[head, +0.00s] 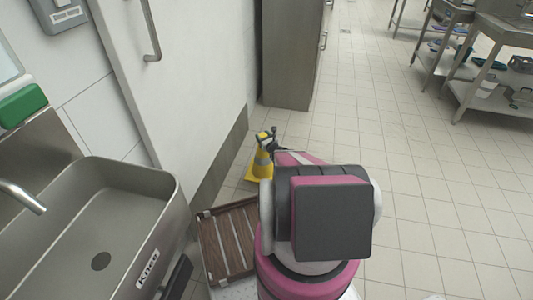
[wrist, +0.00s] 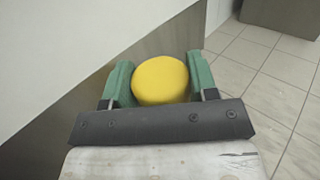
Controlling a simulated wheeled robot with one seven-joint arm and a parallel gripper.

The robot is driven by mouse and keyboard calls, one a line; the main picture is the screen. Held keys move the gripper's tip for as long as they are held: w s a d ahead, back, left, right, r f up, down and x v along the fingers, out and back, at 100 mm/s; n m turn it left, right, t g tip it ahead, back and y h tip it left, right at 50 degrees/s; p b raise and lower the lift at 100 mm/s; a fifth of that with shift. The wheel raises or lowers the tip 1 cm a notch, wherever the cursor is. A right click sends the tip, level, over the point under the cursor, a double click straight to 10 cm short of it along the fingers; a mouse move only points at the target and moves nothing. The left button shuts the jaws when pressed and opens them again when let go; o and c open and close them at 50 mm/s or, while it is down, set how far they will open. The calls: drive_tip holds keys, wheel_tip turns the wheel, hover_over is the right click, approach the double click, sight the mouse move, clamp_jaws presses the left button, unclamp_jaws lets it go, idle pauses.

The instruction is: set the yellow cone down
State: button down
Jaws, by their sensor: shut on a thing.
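The yellow cone (head: 259,165) with a grey band shows in the head view, low beside the white wall, just past my arm. Its base is near the floor; I cannot tell whether it touches. My gripper (head: 268,137) is at the cone's top. In the wrist view the rounded yellow top of the cone (wrist: 161,80) sits between the two green fingers of my gripper (wrist: 160,82), which is shut on it. The rest of the cone is hidden below its top in that view. My arm hides part of the cone's right side in the head view.
A steel sink (head: 125,225) stands at the left, with a brown slatted wooden rack (head: 228,240) beside it. A grey cabinet (head: 290,55) stands beyond the cone. Steel tables (head: 500,35) are at the far right. The tiled floor (head: 430,180) to the right is clear.

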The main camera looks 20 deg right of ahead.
drive_tip(key=w+d+f, duration=0.5)
drive_tip(key=w+f, duration=0.4)
drive_tip(key=f, duration=0.1)
drive_tip(key=shift+d, duration=0.25)
drive_tip(key=shift+f, duration=0.25)
drive_tip(key=shift+c, duration=2)
unclamp_jaws()
